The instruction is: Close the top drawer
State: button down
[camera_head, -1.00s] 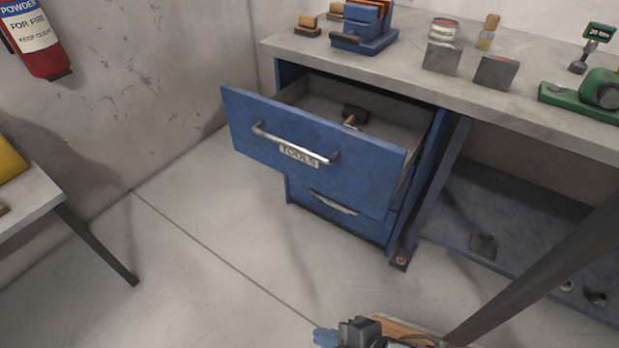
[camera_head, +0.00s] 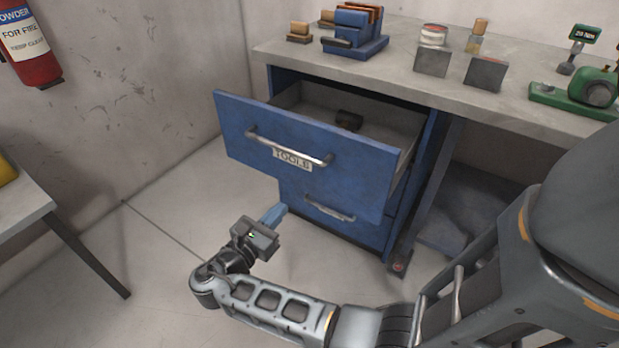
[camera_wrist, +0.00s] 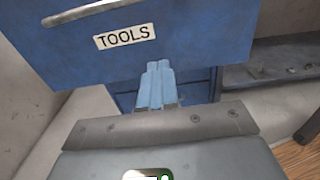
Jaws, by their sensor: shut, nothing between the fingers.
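The top drawer (camera_head: 305,160) is blue, has a TOOLS label and a silver bar handle (camera_head: 290,148), and stands pulled well out of the cabinet. A dark-headed tool (camera_head: 349,120) lies inside it. My gripper (camera_head: 275,213) is shut and empty, in front of and below the drawer front, apart from the handle. In the wrist view the blue fingers (camera_wrist: 157,82) are together and point toward the cabinet, with the drawer front (camera_wrist: 190,40) above and beyond them. The lower drawer with its own handle (camera_head: 330,209) is shut.
The grey worktop (camera_head: 400,75) above carries a blue rack (camera_head: 355,35), small blocks, a tin (camera_head: 433,36) and a green machine (camera_head: 590,92). A side table (camera_head: 25,205) stands at the left. The floor between it and the cabinet is clear.

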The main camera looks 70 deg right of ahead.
aim_at(316, 169)
jog(key=x, duration=1.4)
jog(key=shift+r, duration=0.25)
jog(key=shift+s+d, duration=0.1)
jog(key=shift+d, duration=0.1)
jog(key=shift+s+d, duration=0.1)
jog(key=shift+d, duration=0.4)
jog(key=b+x, duration=0.5)
jog(key=x, duration=2)
jog(key=shift+s+d, duration=0.2)
jog(key=shift+s+d+r, duration=0.1)
jog(key=shift+s+d, duration=0.05)
jog(key=shift+d, duration=0.4)
jog(key=shift+s+d+r, duration=0.1)
jog(key=shift+d+r, duration=0.05)
jog(key=shift+d, duration=0.05)
